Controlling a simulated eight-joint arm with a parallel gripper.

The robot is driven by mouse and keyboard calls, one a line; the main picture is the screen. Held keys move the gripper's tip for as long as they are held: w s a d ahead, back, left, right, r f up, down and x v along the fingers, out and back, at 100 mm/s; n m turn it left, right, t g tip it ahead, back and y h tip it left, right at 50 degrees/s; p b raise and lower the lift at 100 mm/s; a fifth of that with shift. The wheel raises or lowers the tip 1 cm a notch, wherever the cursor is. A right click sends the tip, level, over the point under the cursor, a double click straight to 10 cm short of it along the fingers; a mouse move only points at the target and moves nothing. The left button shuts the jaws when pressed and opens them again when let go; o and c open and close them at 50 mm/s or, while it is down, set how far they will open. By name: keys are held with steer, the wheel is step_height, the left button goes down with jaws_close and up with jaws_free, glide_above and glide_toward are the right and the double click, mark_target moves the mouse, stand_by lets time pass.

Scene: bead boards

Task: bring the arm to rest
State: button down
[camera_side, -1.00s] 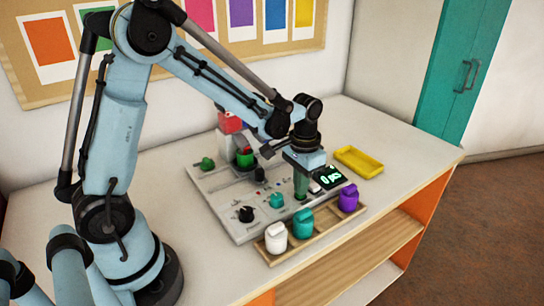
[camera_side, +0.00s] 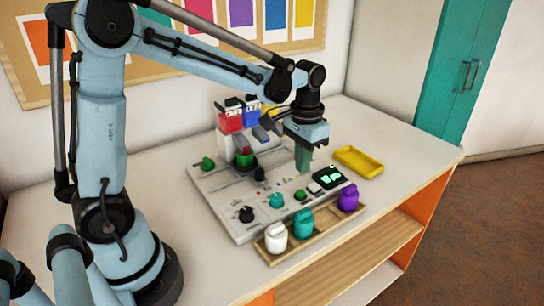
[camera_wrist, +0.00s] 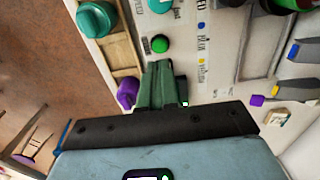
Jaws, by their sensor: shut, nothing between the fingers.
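My gripper (camera_side: 304,158) is above the right part of the grey bead board (camera_side: 214,196), beside the small dark display. Its green fingers are shut with nothing between them, and they also show in the wrist view (camera_wrist: 162,72). The fingers look clear of the board. A green button (camera_side: 300,194) sits on the board just below and in front of the fingers; it also shows in the wrist view (camera_wrist: 160,44).
White (camera_side: 276,238), teal (camera_side: 303,224) and purple (camera_side: 348,198) jars stand in a wooden tray (camera_side: 330,224) along the front. A yellow tray (camera_side: 358,162) lies at right. Red (camera_side: 230,122) and blue containers stand behind the board.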

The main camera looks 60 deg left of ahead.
steer(key=shift+r, duration=0.2)
steer(key=s+d+r+t, duration=0.1)
steer(key=s+r+t, duration=0.2)
steer(key=s+t, duration=0.4)
steer(key=shift+s+d+r, duration=0.3)
steer(key=shift+s+d, duration=0.1)
steer(key=shift+s, duration=1.25)
stand_by(3.0)
